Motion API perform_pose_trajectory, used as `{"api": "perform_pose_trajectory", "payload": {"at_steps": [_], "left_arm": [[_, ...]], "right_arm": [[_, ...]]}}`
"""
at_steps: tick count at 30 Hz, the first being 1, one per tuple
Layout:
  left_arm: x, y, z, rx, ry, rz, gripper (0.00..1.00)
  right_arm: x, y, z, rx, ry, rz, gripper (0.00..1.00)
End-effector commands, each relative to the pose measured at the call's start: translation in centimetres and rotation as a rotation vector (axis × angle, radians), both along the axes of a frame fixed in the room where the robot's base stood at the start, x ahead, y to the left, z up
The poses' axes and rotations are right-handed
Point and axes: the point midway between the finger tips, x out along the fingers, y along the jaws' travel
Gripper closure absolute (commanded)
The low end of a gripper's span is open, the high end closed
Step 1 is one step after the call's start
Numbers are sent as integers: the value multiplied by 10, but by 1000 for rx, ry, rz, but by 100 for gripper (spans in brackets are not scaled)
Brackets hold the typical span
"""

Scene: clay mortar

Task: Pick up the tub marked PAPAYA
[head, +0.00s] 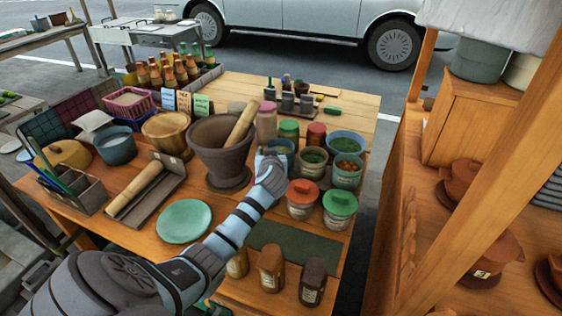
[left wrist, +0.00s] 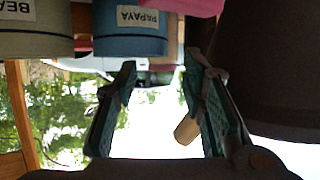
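The tub marked PAPAYA is blue; its label shows at the top of the left wrist view (left wrist: 125,40). In the head view I take it to be the small blue tub (head: 285,146) just right of the mortar, partly hidden by my left gripper (head: 268,160). In the left wrist view my left gripper (left wrist: 160,62) is open, with two separated fingers and nothing held between them. The tub shows just beyond the fingertips; I cannot tell if they touch it. My right gripper is not in view.
The dark mortar (head: 213,158) with its wooden pestle stands close left of my gripper. A grey-green tub marked BEA (left wrist: 35,35) stands beside the tub. Red-lidded (head: 302,199) and green-lidded (head: 340,208) jars stand nearer. A green plate (head: 184,221) lies left of my arm.

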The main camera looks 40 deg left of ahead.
Motion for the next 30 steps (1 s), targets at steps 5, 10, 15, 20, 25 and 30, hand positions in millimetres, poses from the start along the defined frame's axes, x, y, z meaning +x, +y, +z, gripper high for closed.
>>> {"api": "perform_pose_trajectory", "payload": {"at_steps": [5, 10, 15, 20, 25, 30], "left_arm": [[14, 15, -8, -1, 1, 2, 63], [35, 35, -20, 0, 1, 1, 63], [39, 39, -20, 0, 1, 0, 63], [39, 38, -19, 0, 1, 0, 74], [39, 38, -19, 0, 1, -1, 100], [39, 38, -20, -1, 2, -1, 100]], "right_arm": [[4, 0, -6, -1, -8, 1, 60], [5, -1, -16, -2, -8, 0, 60], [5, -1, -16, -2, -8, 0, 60], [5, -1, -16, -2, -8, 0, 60], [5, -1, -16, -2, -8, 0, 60], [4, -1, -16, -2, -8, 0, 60]]}}
